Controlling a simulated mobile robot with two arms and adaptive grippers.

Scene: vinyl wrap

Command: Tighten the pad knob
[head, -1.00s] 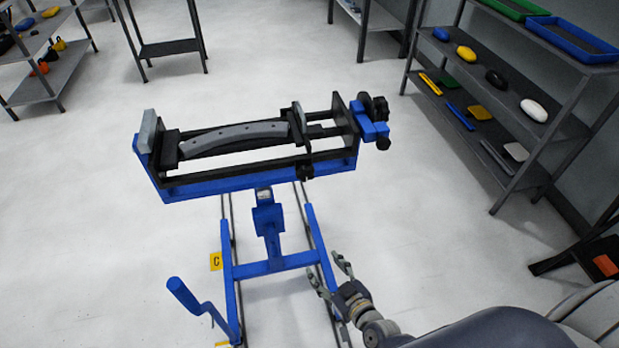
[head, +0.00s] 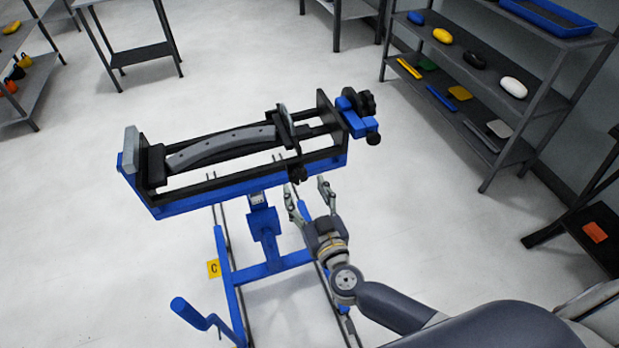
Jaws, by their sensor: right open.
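A blue and black clamp fixture (head: 160,207) stands on a blue wheeled frame, holding a curved grey bar (head: 222,145). A small black knob (head: 297,174) sits on its front rail, below the upright sliding plate (head: 284,124). Two more black knobs, a larger one (head: 365,103) and a smaller one (head: 374,138), are at the blue block on the right end. I cannot tell by label which is the pad knob. My right gripper (head: 306,187) is open and empty, its fingertips just below the front-rail knob in the picture. My left gripper is out of view.
A blue crank handle (head: 195,314) rises at the front left of the frame, near a yellow C marker (head: 213,268). A shelf (head: 545,95) with several small items stands at the right. A dark table (head: 600,250) is at the right edge. Open floor surrounds the fixture.

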